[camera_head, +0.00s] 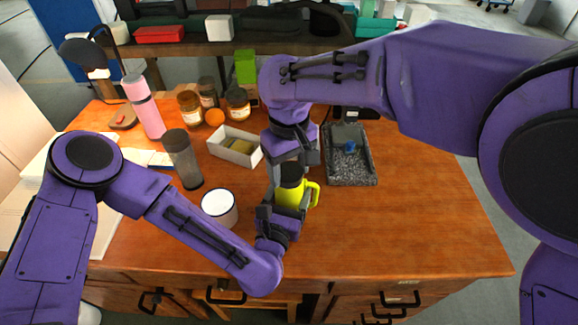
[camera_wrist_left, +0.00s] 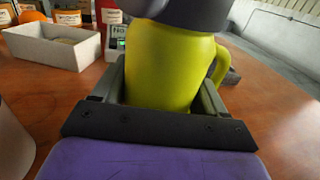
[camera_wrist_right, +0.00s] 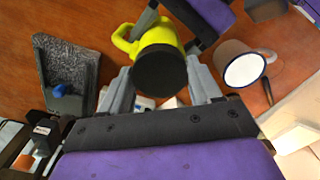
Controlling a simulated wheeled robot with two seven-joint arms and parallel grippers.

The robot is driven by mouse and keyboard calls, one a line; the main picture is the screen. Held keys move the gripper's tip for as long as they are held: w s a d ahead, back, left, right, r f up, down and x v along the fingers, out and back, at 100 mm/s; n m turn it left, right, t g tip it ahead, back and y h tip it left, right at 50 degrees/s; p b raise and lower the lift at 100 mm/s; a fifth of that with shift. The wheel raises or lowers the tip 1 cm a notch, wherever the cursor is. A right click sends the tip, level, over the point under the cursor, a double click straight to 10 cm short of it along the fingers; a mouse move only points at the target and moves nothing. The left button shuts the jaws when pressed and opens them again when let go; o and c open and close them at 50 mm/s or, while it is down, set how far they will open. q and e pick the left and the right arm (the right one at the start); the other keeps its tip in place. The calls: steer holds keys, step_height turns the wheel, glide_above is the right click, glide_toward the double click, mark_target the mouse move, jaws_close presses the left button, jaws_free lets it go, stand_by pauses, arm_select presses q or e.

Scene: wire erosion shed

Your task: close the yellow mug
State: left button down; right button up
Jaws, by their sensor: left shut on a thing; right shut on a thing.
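The yellow mug (camera_head: 292,193) stands upright on the wooden table with its handle to the right. Its body also shows in the left wrist view (camera_wrist_left: 170,70). My left gripper (camera_head: 276,207) is shut on the mug's body from the front. A dark lid (camera_wrist_right: 159,70) sits at the mug's top. My right gripper (camera_head: 292,167) is above the mug, shut on the lid, with one finger on each side of it in the right wrist view (camera_wrist_right: 163,84). Whether the lid is fully seated on the rim I cannot tell.
A white mug (camera_head: 219,208) stands left of the yellow mug, with a grey tumbler (camera_head: 183,160) behind it. A white box (camera_head: 235,146) and a speckled grey tray (camera_head: 350,170) stand farther back. The table's right side is clear.

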steer(key=o, duration=1.2)
steer(key=shift+r, duration=0.15)
